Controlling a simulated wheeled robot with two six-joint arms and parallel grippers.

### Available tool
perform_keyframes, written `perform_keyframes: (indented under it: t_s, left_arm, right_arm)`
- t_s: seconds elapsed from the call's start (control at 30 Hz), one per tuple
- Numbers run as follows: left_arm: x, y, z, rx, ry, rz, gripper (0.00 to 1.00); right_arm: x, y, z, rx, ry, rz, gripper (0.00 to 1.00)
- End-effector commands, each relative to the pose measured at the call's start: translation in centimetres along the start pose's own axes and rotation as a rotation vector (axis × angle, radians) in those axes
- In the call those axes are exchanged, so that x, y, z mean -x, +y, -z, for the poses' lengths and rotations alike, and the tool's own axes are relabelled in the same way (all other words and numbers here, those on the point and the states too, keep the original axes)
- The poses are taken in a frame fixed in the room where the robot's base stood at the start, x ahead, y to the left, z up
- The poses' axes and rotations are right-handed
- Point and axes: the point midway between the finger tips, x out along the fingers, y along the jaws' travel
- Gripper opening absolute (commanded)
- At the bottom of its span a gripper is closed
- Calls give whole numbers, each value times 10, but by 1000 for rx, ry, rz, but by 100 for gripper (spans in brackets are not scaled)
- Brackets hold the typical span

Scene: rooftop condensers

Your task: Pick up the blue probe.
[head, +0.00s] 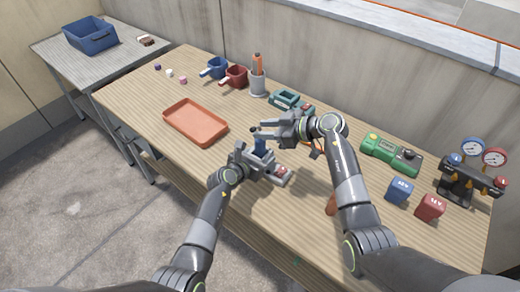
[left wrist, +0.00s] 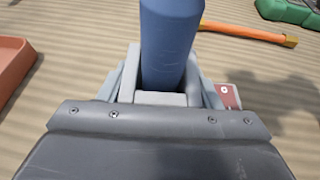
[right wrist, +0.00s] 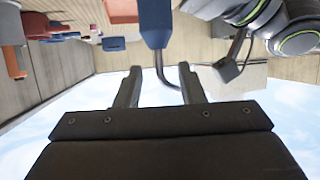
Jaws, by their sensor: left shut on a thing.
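The blue probe (head: 260,146) stands roughly upright in my left gripper (head: 257,160), above the middle of the wooden bench. In the left wrist view, the thick blue handle of the probe (left wrist: 168,45) rises between the shut fingers (left wrist: 163,95). My right gripper (head: 268,130) is beside the upper end of the probe in the head view. In the right wrist view its two fingers (right wrist: 160,88) are apart. The blue probe (right wrist: 155,22) lies beyond them, with a thin dark bent piece reaching toward the gap; I cannot tell whether they touch.
An orange tray (head: 196,122) lies left of my grippers. Blue (head: 215,68) and red (head: 235,77) cups and a grey tool holder (head: 258,82) stand behind. A green meter (head: 390,154), blue (head: 399,190) and red (head: 430,207) blocks and a gauge set (head: 474,172) are right.

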Motion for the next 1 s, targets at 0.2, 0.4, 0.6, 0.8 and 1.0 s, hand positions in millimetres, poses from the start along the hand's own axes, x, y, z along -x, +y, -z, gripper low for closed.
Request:
perform_keyframes:
  t_s: [0.2,0.4,0.6,0.8,1.0]
  left_arm:
    - [0,0,0,0,0,1,28]
    - [0,0,0,0,0,0,28]
    - [0,0,0,0,0,0,28]
    - [0,0,0,0,0,0,28]
    - [0,0,0,0,0,0,28]
  right_arm:
    - [-29,-1,1,-3,2,3,36]
    - [-37,-1,0,0,0,1,36]
    - [-37,-1,0,0,0,1,32]
    - [-37,-1,0,0,0,1,6]
    - [-37,-1,1,-1,1,1,0]
